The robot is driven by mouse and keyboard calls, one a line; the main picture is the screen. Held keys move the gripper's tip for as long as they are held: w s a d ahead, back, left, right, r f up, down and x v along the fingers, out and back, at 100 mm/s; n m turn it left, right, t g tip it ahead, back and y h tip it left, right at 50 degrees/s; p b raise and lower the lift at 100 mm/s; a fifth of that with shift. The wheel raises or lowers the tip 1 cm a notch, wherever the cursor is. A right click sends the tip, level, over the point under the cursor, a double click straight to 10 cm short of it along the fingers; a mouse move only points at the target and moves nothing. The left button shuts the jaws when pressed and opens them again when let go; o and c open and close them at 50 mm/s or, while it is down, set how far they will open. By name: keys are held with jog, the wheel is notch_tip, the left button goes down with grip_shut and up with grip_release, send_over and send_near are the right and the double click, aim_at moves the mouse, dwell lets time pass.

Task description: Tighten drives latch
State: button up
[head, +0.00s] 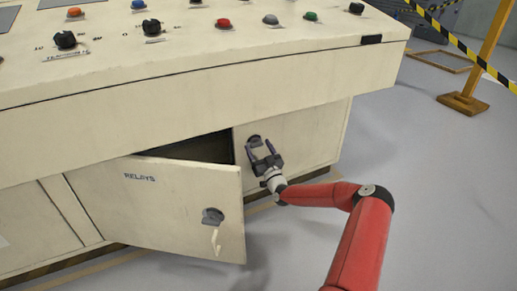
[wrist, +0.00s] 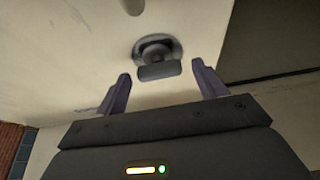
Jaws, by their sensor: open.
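A dark latch (head: 255,139) with a round base sits on the closed cream cabinet panel (head: 312,135) right of the RELAYS door. I cannot read a DRIVES label there. In the wrist view the latch (wrist: 158,58) shows a short, wide grey handle standing out from its base, its long side lying nearly level in the picture. My gripper (head: 261,147) is in front of this panel, pointing at the latch. In the wrist view my gripper (wrist: 160,70) is open, one finger on each side of the handle, with visible gaps. I cannot tell how far the fingertips are from the panel.
The RELAYS door (head: 150,200) stands ajar, left of my gripper, with its own latch (head: 212,216) and a pale hanging handle. The console top (head: 180,65) overhangs the cabinet. A wooden post (head: 485,60) with striped tape stands at right. The grey floor (head: 440,190) at right is clear.

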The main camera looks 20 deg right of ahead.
jog(key=shift+w, duration=0.25)
jog(key=shift+r, duration=0.1)
jog(key=c, duration=1)
